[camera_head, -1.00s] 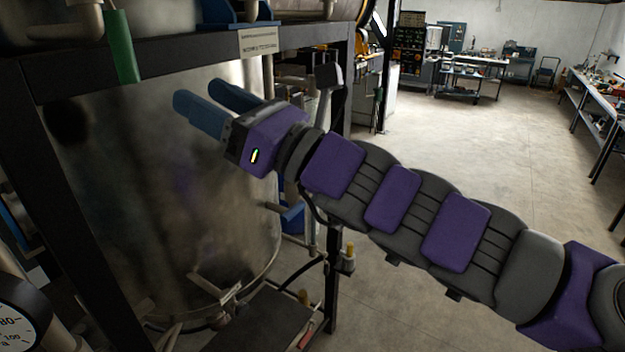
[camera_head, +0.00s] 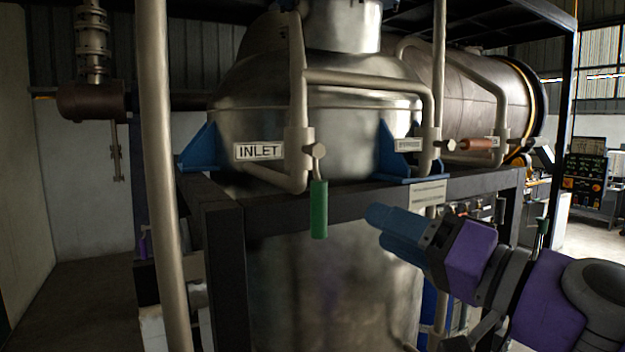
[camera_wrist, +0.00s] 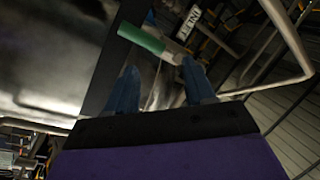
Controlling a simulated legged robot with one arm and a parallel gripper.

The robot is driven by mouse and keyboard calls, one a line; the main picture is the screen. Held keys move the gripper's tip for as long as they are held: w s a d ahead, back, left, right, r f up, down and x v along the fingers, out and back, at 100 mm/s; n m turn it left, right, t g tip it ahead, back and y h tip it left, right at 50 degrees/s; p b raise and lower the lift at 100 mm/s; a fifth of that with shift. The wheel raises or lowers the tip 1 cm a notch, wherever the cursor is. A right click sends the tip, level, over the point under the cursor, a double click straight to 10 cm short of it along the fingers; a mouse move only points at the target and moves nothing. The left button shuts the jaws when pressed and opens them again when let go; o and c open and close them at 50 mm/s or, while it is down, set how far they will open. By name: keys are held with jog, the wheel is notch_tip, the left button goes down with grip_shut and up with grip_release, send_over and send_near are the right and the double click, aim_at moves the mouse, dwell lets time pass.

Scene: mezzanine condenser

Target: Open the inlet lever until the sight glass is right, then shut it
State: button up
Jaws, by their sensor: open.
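The inlet lever (camera_head: 319,208) has a green grip that hangs straight down from a valve on the pipe, just right of the INLET label (camera_head: 258,151). My gripper (camera_head: 375,228) is to the right of the lever and a little lower, apart from it, with its blue fingers pointing left. In the wrist view my gripper (camera_wrist: 158,82) has its two fingers spread with nothing between them. The green lever (camera_wrist: 142,39) shows there beyond the fingertips. No sight glass can be made out in these views.
A dark frame beam (camera_head: 290,208) runs behind the lever. A tall pale pipe (camera_head: 160,180) stands at left. Blue brackets (camera_head: 398,150) flank the steel vessel (camera_head: 330,290).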

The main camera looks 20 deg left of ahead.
aim_at(318, 192)
jog(key=w+a+r+n+h+p, duration=0.1)
jog(key=w+a+n+p, duration=0.5)
jog(key=a, duration=0.8)
jog(key=w+n+h, duration=0.1)
jog(key=w+n, duration=0.1)
jog(key=shift+w+a+t, duration=0.3)
grip_shut()
jog(key=shift+d, duration=0.1)
